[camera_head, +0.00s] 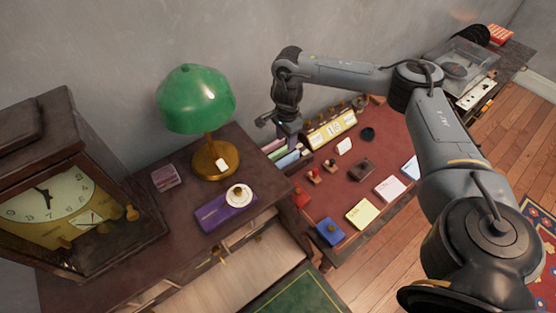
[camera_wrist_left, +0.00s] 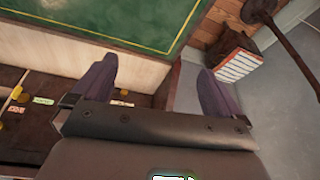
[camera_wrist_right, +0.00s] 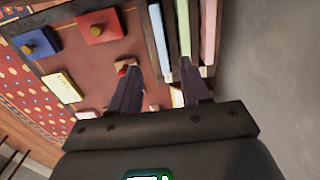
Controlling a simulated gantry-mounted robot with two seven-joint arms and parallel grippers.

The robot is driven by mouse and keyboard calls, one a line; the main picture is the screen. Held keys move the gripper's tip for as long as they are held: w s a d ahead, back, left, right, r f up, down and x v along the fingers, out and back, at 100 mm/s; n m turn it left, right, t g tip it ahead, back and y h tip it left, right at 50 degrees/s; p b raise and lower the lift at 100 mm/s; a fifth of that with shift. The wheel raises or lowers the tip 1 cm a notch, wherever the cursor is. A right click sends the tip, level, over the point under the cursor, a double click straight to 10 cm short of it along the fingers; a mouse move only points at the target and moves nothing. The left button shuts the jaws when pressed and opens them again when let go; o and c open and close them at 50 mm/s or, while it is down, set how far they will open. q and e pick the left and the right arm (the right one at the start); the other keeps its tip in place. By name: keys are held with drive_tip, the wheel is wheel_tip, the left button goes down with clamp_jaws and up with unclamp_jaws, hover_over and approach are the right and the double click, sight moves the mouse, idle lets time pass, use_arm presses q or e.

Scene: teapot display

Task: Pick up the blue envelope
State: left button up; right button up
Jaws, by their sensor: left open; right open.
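The light blue envelope (camera_head: 287,160) stands in a dark slotted rack on the red-topped desk, beside a green and a pink one. In the right wrist view the blue envelope (camera_wrist_right: 159,40) lies ahead of my right gripper (camera_wrist_right: 158,75), partly between the lines of its two fingers; contact cannot be told. My right gripper (camera_head: 283,130) is open and empty, above the rack at its wall side. My left gripper (camera_wrist_left: 156,75) is open and empty in the left wrist view, over a wooden cabinet edge; it is outside the head view.
A green lamp (camera_head: 196,100) and a purple box (camera_head: 226,211) stand on the cabinet left of the rack. A yellow calendar block (camera_head: 330,129), stamps and note pads sit on the desk. The grey wall is close behind the rack.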

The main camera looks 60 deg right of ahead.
sight(286, 158)
drive_tip(key=f, duration=0.3)
drive_tip(key=f+b, duration=0.1)
drive_tip(key=f, duration=0.1)
drive_tip(key=shift+s+f, duration=0.25)
drive_tip(key=shift+f, duration=0.05)
drive_tip(key=f, duration=0.3)
drive_tip(key=shift+w+d+b, duration=0.25)
drive_tip(key=shift+b, duration=0.15)
use_arm(q)
drive_tip(key=shift+s+f, duration=0.25)
drive_tip(key=shift+f, duration=0.4)
drive_tip(key=shift+s+f, duration=0.2)
drive_tip(key=shift+f, duration=0.45)
use_arm(e)
drive_tip(key=shift+f, duration=0.85)
use_arm(q)
drive_tip(key=shift+d, duration=0.1)
use_arm(e)
clamp_jaws()
